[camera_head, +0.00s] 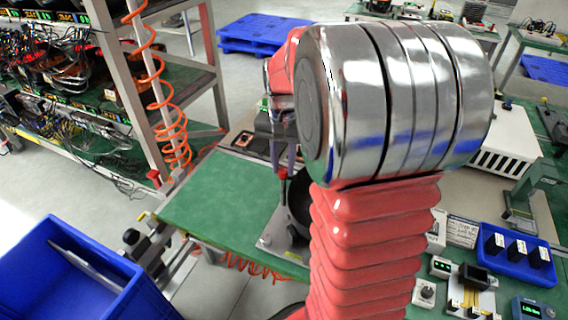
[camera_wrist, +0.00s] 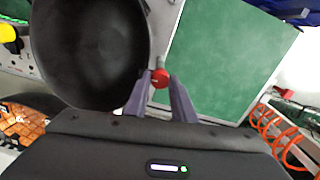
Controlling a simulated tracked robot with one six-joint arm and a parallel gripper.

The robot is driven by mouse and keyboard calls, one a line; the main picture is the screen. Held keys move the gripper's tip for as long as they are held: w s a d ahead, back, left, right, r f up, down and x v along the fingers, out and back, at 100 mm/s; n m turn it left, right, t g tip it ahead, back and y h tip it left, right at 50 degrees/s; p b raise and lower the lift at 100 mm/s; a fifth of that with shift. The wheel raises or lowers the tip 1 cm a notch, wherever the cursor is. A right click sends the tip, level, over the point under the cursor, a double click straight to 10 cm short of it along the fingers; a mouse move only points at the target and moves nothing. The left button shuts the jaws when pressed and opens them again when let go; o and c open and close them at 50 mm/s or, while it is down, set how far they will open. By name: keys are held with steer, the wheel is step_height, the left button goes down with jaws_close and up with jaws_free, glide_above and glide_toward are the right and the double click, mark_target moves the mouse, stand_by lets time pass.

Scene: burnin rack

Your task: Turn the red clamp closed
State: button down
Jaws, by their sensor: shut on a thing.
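The red clamp (camera_wrist: 160,78) shows in the wrist view as a small round red knob with a short grey stem beyond it. My gripper (camera_wrist: 159,84) is shut on it, one purple-grey finger on each side. In the head view the clamp (camera_head: 283,173) is a small red spot just under my gripper (camera_head: 284,163), beside a black round part on a grey base plate. My arm's silver and red links hide much of the surroundings there. The clamp's exact turn angle cannot be told.
A large black bowl-like part (camera_wrist: 90,50) is close left of the fingers in the wrist view. A green table top (camera_head: 215,205) lies around the fixture. A rack with an orange coiled hose (camera_head: 172,130) stands left; a blue bin (camera_head: 70,275) is at lower left.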

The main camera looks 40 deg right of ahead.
mark_target(282, 168)
steer(key=shift+w+r+m, duration=0.1)
steer(key=shift+m, duration=0.4)
steer(key=shift+a, duration=0.1)
steer(key=c, duration=1.5)
jaws_free()
step_height(282, 168, up, 14)
steer(key=shift+f, duration=0.2)
